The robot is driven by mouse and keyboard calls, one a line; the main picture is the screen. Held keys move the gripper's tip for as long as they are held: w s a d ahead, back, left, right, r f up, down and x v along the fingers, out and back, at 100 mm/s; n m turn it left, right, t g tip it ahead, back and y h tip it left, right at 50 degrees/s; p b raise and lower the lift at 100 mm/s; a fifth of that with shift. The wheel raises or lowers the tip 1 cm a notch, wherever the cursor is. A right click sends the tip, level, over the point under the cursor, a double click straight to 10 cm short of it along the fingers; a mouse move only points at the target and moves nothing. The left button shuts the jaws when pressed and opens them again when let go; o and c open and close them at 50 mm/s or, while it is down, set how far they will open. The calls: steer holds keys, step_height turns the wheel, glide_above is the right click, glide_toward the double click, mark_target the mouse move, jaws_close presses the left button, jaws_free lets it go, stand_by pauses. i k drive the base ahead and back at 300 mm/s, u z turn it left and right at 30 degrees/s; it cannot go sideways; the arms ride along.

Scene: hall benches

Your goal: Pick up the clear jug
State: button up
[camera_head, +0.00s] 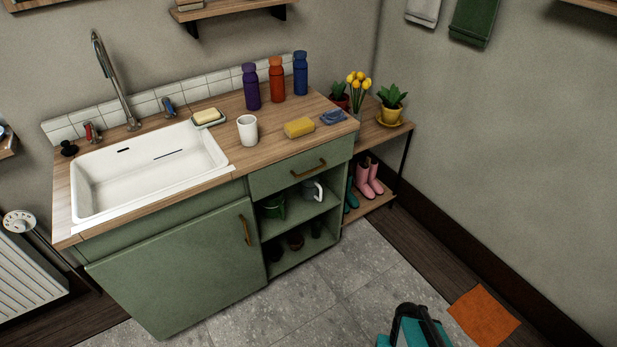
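A small pale, see-through jug with a handle (311,190) stands on the upper open shelf of the green cabinet, under the drawer. It looks upright, with its handle towards the right. A dark green vessel (272,207) stands to its left on the same shelf. A black and teal shape (415,326) at the bottom edge appears to be part of my arm, well below and right of the jug. I cannot make out fingertips on it or anything held.
The wooden counter (227,103) above carries a white cup (247,130), a yellow sponge (299,127) and several bottles. Dark pots (295,239) stand on the lower shelf. A plant rack (385,128) stands right of the cabinet.

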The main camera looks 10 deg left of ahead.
mark_target(310, 188)
steer(key=i, duration=0.65)
steer(key=z, duration=0.15)
steer(key=k, duration=0.15)
steer(key=u, duration=2.9)
steer(key=i, duration=0.6)
steer(key=z, duration=0.05)
